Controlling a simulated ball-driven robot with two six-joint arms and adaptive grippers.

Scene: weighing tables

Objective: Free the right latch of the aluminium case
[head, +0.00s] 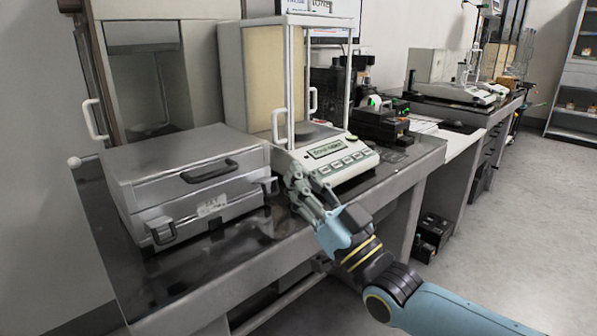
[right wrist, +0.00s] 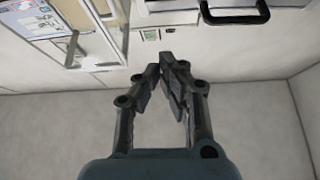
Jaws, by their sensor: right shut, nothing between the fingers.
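The closed aluminium case (head: 195,170) lies on the dark table at the left of the head view. A black handle (head: 209,171) is on its front face. Its right latch (head: 268,186) sits at the front right corner and sticks out; its left latch (head: 161,231) is at the front left. My right gripper (head: 292,182) is just right of the right latch, its fingers together and empty. I cannot tell if it touches the latch. In the right wrist view the same fingers (right wrist: 166,68) meet at the tips. My left gripper is not in view.
A balance (head: 325,155) with a glass draft shield stands right behind the gripper, close to the case. A black device (head: 380,122) is farther back. The table's front strip (head: 215,245) is bare. Open floor (head: 500,200) lies to the right.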

